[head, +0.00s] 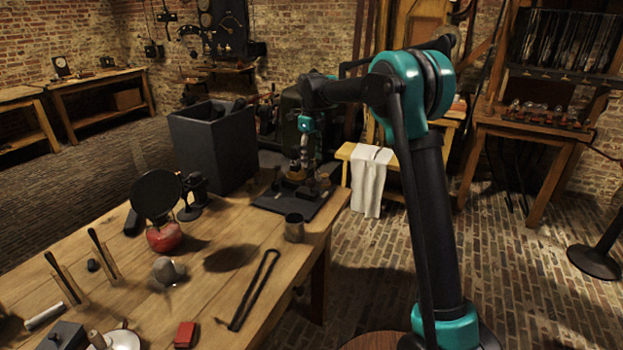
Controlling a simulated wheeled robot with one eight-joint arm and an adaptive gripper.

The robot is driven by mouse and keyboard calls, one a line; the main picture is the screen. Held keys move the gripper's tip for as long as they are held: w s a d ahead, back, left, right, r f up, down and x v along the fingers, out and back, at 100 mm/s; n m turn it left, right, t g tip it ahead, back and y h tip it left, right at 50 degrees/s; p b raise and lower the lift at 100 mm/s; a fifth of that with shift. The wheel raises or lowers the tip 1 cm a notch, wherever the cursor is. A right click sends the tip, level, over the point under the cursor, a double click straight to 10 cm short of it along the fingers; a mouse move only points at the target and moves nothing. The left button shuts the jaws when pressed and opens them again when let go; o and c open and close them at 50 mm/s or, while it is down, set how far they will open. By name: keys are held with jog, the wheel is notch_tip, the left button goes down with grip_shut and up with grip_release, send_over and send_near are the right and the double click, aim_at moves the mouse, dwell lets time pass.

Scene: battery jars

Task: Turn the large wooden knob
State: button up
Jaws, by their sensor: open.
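A small apparatus on a black base plate (272,204) stands at the far right corner of the wooden table. On it is a rounded brown piece (297,173) that looks like the wooden knob. A smaller brownish piece (324,182) stands just to its right. My arm reaches over from the right, and my gripper (305,160) hangs down at the apparatus, just above the brown piece. Its jaws are open, but the fingers are small and dark here. I cannot tell whether they touch the knob or stand around it.
A dark open box (212,145) stands behind and left of the apparatus. A small metal cup (294,228) is close in front. Black tongs (254,290), a red flask with a black disc (164,237) and small tools lie on the table (215,290).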

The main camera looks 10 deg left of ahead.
aim_at(311, 180)
notch_tip(311, 180, down, 9)
jog(key=shift+r, duration=0.15)
jog(key=shift+c, duration=0.3)
jog(key=c, duration=1.1)
jog(key=shift+n, duration=0.4)
